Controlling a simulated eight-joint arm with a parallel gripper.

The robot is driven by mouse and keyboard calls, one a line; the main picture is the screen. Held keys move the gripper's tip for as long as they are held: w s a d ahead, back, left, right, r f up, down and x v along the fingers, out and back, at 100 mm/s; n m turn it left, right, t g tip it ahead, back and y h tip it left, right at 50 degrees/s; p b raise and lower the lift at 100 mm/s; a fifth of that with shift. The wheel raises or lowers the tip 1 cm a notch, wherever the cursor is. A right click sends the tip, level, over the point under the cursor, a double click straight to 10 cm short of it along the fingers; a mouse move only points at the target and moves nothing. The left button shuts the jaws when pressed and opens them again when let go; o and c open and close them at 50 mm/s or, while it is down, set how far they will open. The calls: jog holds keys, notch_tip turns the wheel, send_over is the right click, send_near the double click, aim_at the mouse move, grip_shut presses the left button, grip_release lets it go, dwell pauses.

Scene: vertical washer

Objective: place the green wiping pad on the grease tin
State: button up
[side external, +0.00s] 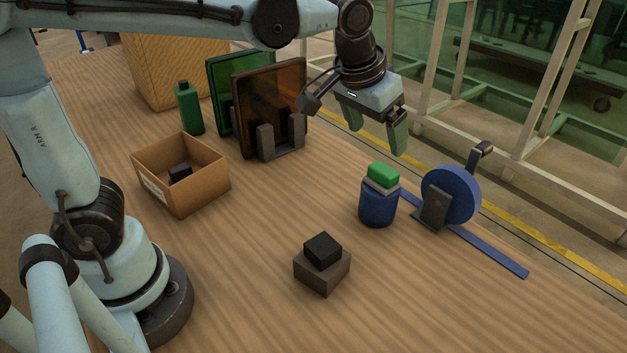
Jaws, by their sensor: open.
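The green wiping pad (383,174) sits on a pale grey lid on top of the blue grease tin (377,208), right of the table's middle. The pad lies about flat, a little turned. The tin stands upright on the table. My gripper (378,137) is above and slightly behind the pad in the side external view, apart from it. Its two fingers are spread and nothing shows between them.
A blue tape reel on a stand (452,194) is close right of the tin, its strip (490,250) on the table. A dark block (322,272) bears a black block (322,248). An open cardboard box (208,191), green bottle (188,108) and panel rack (281,139) stand left. The front table is clear.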

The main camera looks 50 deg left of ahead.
jog(key=s+a+f+t, duration=0.2)
jog(key=s+a+f, duration=0.3)
jog(key=s+a, duration=0.3)
jog(key=s, duration=0.4)
jog(key=shift+a+f+t, duration=0.2)
jog(key=shift+a+t, duration=0.05)
jog(key=shift+t, duration=0.05)
